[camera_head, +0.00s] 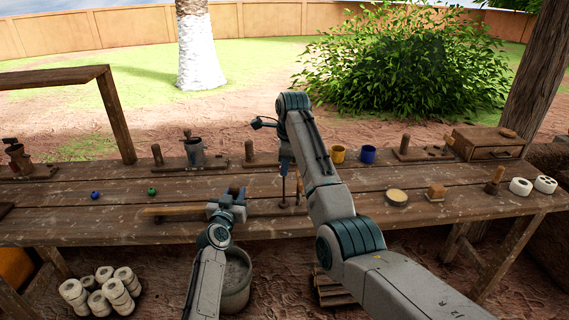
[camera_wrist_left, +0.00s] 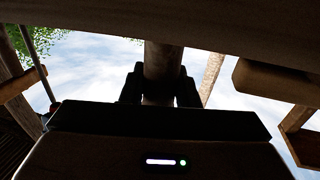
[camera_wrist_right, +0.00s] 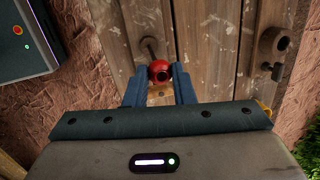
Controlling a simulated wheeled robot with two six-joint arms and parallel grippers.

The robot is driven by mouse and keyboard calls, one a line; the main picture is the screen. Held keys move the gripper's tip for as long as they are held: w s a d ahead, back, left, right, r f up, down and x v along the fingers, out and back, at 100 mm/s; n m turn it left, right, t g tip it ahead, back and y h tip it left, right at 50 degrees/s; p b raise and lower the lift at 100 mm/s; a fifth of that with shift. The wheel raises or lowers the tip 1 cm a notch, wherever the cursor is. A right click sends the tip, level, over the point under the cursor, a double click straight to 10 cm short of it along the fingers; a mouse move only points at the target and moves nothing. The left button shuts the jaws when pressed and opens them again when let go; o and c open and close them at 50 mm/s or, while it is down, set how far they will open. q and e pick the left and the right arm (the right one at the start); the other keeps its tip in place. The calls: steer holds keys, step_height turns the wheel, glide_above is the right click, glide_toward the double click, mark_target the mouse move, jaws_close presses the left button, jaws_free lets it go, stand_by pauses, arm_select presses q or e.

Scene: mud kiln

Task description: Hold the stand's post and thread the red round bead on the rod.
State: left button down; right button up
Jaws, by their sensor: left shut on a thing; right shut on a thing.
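My left gripper (camera_head: 232,196) is shut on the stand's wooden post (camera_wrist_left: 163,62), which stands between its fingers in the left wrist view. The stand's base (camera_head: 180,210) lies along the table's front. My right gripper (camera_head: 287,170) points down over the right part of the stand. It is shut on the red round bead (camera_wrist_right: 160,70), whose dark hole shows in the right wrist view. The rod (camera_wrist_right: 149,47) shows just behind the bead, strongly foreshortened. I cannot tell whether its tip is inside the bead's hole. My right gripper hides the bead in the head view.
A blue bead (camera_head: 95,195) and a green bead (camera_head: 152,190) lie on the table's left part. A wooden box (camera_head: 489,143) is at the far right. Several white rings lie below left.

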steer(key=shift+f, duration=1.25)
steer(key=o, duration=1)
steer(key=shift+r, duration=0.1)
arm_select(q)
steer(key=c, duration=1)
jaws_free()
steer(key=shift+c, duration=0.2)
arm_select(e)
step_height(320, 180, up, 6)
steer(key=shift+f, duration=0.15)
